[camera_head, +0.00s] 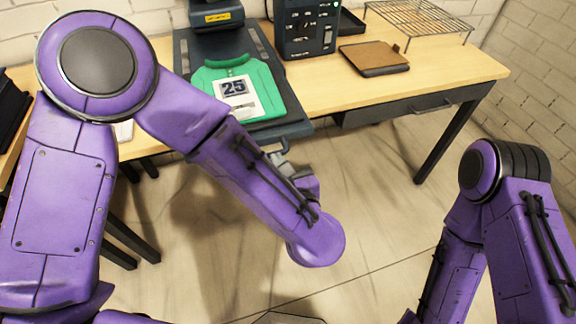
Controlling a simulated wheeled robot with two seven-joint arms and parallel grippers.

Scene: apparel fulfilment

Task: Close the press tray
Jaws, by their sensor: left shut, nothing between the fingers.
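The press tray (293,97) is a dark platen that sticks out past the table's front edge, in front of the press (217,15). A green shirt (206,75) lies on it with a white "25" print sheet (238,93) on top. My left gripper (277,150) is shut and empty, just below the tray's front edge at its right part. My left forearm hides much of the gripper and part of the tray's front, so I cannot tell whether the fingers touch it. My right arm is at the lower right; its gripper is out of view.
A control box (306,28) stands on the wooden table (435,70), right of the press. A brown folded item (374,57) and a wire rack (420,18) lie farther right. The floor before the table is clear.

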